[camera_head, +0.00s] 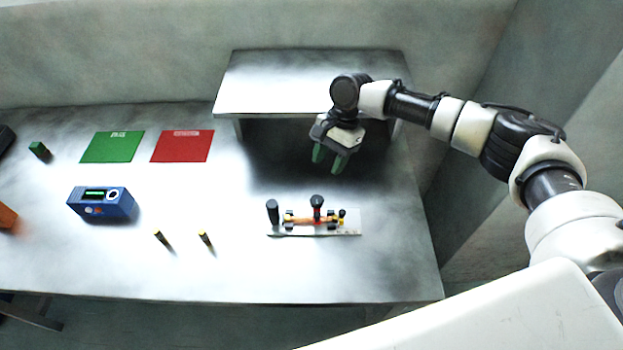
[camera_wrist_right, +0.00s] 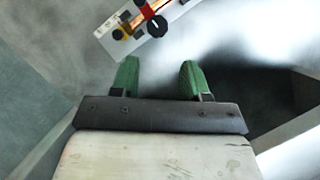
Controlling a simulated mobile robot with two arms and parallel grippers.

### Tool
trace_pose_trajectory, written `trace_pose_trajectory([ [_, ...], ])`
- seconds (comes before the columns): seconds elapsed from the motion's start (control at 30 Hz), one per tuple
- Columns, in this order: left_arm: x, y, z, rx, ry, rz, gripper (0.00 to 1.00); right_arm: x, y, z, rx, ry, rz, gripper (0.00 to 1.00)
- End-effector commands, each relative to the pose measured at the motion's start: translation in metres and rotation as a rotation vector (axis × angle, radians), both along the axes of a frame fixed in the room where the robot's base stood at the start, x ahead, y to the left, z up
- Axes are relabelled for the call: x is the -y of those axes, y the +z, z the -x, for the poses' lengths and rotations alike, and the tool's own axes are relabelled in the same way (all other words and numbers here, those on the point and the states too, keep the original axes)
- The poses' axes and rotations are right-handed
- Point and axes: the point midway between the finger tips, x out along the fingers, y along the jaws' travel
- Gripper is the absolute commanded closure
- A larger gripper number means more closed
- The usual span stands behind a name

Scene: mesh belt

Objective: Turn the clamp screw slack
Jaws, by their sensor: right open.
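The clamp fixture (camera_head: 345,230) is a light flat plate on the metal table, with an orange bar and dark knobs on it. A tall black knob (camera_head: 317,201) rises from its middle and another black post (camera_head: 272,211) stands at its left end. A small dark knob with yellow (camera_head: 342,213) is near its right end. I cannot tell which knob is the clamp screw. My right gripper (camera_head: 329,161) is open and empty, above and behind the fixture, apart from it. In the right wrist view its green fingers (camera_wrist_right: 160,77) are spread, with part of the fixture (camera_wrist_right: 108,26) beyond them. My left gripper is out of view.
A raised metal shelf (camera_head: 310,80) stands behind my right gripper. Green (camera_head: 112,146) and red (camera_head: 182,146) mats, a blue meter (camera_head: 101,203), a green block (camera_head: 39,150) and two small dark yellow-tipped pieces (camera_head: 205,239) lie left. The table right of the fixture is clear.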

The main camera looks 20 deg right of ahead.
Motion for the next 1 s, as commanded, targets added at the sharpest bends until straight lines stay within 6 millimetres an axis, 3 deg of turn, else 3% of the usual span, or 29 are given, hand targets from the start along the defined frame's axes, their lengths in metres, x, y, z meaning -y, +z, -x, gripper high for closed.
trace_pose_trajectory([
  [0.17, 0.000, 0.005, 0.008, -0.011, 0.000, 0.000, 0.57, -0.005, -0.015, 0.004, -0.004, 0.000, 0.002, 0.54],
  [0.43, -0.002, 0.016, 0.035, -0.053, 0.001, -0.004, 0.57, -0.022, -0.062, 0.016, -0.004, 0.001, 0.001, 0.54],
  [0.7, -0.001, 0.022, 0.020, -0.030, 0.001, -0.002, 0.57, -0.032, -0.094, 0.023, -0.002, 0.000, 0.001, 0.54],
  [0.83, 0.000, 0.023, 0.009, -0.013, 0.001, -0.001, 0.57, -0.034, -0.099, 0.024, 0.000, -0.001, 0.000, 0.54],
  [1.0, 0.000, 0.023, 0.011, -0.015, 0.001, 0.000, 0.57, -0.034, -0.099, 0.024, 0.000, -0.001, 0.000, 0.54],
])
